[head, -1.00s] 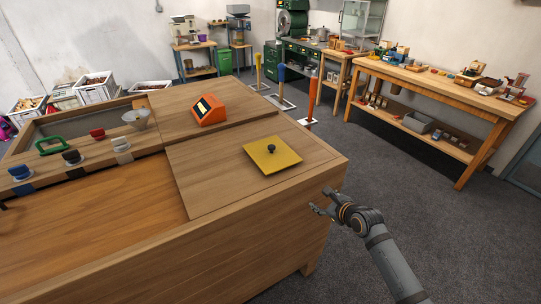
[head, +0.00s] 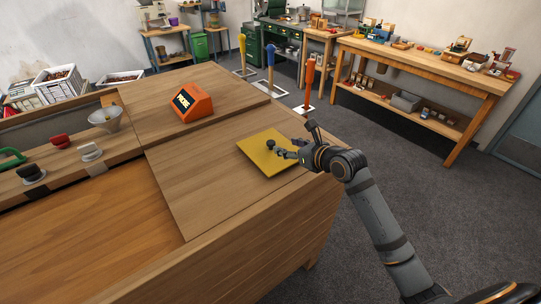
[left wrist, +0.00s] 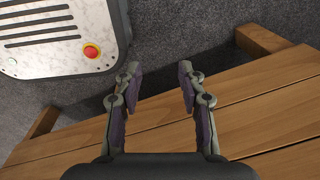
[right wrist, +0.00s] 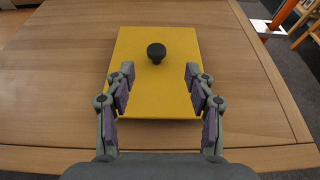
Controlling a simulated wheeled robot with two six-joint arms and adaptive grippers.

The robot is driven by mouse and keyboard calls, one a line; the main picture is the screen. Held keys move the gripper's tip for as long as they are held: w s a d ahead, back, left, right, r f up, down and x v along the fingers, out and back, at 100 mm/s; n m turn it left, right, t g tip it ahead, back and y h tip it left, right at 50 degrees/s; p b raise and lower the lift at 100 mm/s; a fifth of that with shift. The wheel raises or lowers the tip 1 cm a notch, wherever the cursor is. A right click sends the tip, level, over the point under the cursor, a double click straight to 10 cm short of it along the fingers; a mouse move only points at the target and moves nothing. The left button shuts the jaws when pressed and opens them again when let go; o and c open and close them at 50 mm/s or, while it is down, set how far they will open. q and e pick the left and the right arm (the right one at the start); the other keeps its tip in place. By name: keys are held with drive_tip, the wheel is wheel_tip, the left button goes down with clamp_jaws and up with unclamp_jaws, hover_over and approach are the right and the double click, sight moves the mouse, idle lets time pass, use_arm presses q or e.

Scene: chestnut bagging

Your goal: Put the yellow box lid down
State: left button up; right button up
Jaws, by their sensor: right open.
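The yellow box lid (head: 262,155) is a flat square plate with a black knob (head: 271,144). It lies on the raised wooden panel at the right part of the workbench. In the right wrist view the lid (right wrist: 135,80) lies ahead, its near edge between my fingers and the knob (right wrist: 156,53) beyond the fingertips. My right gripper (right wrist: 159,72) is open and empty, close to the lid; in the head view it covers the lid's right side. My left gripper (left wrist: 160,70) is open and empty over the bench's edge and the floor; it is out of the head view.
An orange display box (head: 190,103) stands behind the lid. A funnel (head: 105,117) and several small stamp-like tools line the left strip. Yellow, blue and orange posts (head: 309,78) stand beyond the bench. The panel left of the lid is clear.

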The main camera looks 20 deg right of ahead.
sight(274, 144)
drive_tip(key=b+x, duration=0.2)
drive_tip(key=x, duration=0.1)
drive_tip(key=shift+w+f, duration=0.15)
drive_tip(key=shift+f, duration=0.3)
drive_tip(key=shift+w+a, duration=0.25)
drive_tip(key=shift+w, duration=0.35)
drive_tip(key=shift+w+a, duration=0.15)
drive_tip(key=shift+w, duration=0.05)
drive_tip(key=x, duration=0.4)
drive_tip(key=shift+w+a+f+p, duration=0.15)
drive_tip(key=shift+a+f+p, duration=0.15)
drive_tip(key=shift+p, duration=0.05)
use_arm(q)
drive_tip(key=w+f, duration=0.1)
drive_tip(key=f, duration=0.2)
drive_tip(key=shift+w, duration=0.35)
use_arm(e)
drive_tip(key=shift+d, duration=0.1)
drive_tip(key=shift+c, duration=0.8)
use_arm(q)
drive_tip(key=shift+w, duration=0.25)
use_arm(e)
clamp_jaws()
